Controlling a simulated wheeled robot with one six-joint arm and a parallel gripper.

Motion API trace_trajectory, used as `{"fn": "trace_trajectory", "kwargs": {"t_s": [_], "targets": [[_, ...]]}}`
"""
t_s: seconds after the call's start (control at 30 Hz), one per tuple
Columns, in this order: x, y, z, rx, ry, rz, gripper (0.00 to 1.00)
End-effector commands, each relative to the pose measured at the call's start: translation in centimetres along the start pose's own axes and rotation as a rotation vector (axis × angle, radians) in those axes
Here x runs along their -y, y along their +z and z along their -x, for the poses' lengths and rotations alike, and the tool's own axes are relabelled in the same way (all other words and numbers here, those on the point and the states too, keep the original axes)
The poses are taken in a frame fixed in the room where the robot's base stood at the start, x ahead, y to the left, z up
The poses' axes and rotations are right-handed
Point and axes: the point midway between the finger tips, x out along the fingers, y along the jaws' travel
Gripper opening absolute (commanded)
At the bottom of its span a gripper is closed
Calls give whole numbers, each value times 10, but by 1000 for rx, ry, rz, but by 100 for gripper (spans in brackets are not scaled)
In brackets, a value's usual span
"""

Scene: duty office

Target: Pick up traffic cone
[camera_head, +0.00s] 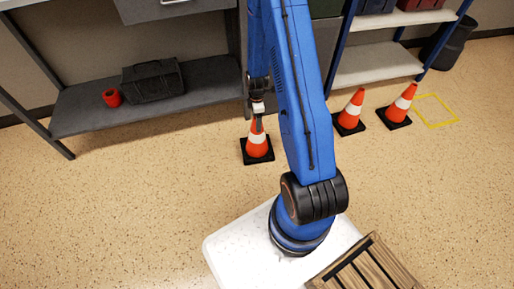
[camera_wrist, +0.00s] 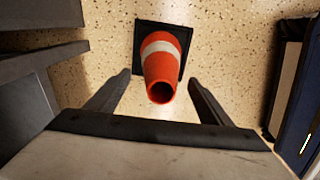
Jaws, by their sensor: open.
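An orange traffic cone (camera_head: 258,147) with a white band and a black square base stands upright on the floor, left of my blue arm in the head view. My gripper (camera_head: 258,112) is over its top there and hides part of it. In the wrist view the cone (camera_wrist: 161,70) points its open tip toward the camera. The two fingers of my gripper (camera_wrist: 158,82) are apart, one on each side of the cone's tip, with gaps between. Two more cones, a middle one (camera_head: 351,110) and a right one (camera_head: 402,103), stand on the floor right of my arm.
A grey bench with a low shelf (camera_head: 85,112) is at the back left, holding a black toolbox (camera_head: 153,80) and a red roll (camera_head: 112,97). A blue-framed rack (camera_head: 375,66) and a dark bin (camera_head: 447,42) stand at the back right. A yellow square (camera_head: 437,110) marks free floor.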

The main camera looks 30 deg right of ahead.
Motion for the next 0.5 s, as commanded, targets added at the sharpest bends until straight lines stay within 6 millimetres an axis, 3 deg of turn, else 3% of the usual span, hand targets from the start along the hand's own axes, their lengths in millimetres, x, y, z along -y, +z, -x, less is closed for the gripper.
{"fn": "trace_trajectory", "kwargs": {"t_s": [0.3,0.5], "targets": [[2,1,-36,0,-2,0,74],[2,1,-38,0,0,0,74]]}}
